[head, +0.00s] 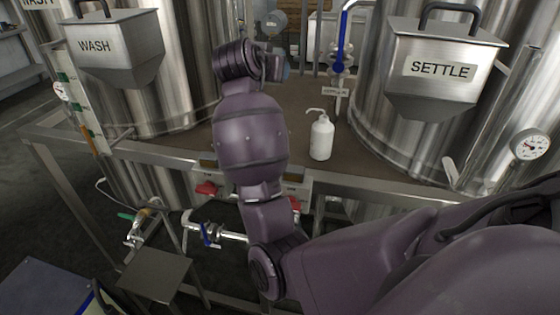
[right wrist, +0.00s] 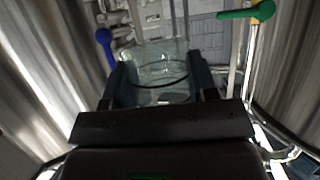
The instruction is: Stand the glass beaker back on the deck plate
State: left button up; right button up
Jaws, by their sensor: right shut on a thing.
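The clear glass beaker (right wrist: 160,66) shows in the right wrist view, held between the two dark fingers of my right gripper (right wrist: 161,82). Its rim faces away from the camera, with a dark line around its body. In the head view my right arm reaches over the brown deck plate (head: 358,160) between the two tanks. There my own wrist mostly hides the right gripper, and I cannot make out the beaker clearly. I cannot tell how high the beaker is above the plate. My left gripper is not in view.
A white wash bottle (head: 321,137) stands on the deck, right of my arm. The WASH tank (head: 165,90) is on the left, the SETTLE tank (head: 385,110) on the right. A blue-handled valve pipe (head: 340,50) rises behind. A metal rail (head: 400,188) edges the deck's front.

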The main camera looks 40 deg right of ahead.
jog(key=shift+s, duration=0.1)
jog(key=shift+f, duration=0.45)
notch_tip(320, 180, down, 14)
jog(key=shift+d+r+b, duration=0.1)
jog(key=shift+r+b, duration=0.15)
jog(key=shift+b, duration=0.35)
jog(key=shift+f, duration=1.1)
notch_tip(320, 180, down, 3)
jog(key=shift+f, duration=0.1)
jog(key=shift+f+b, duration=0.25)
jog(key=shift+b, duration=0.1)
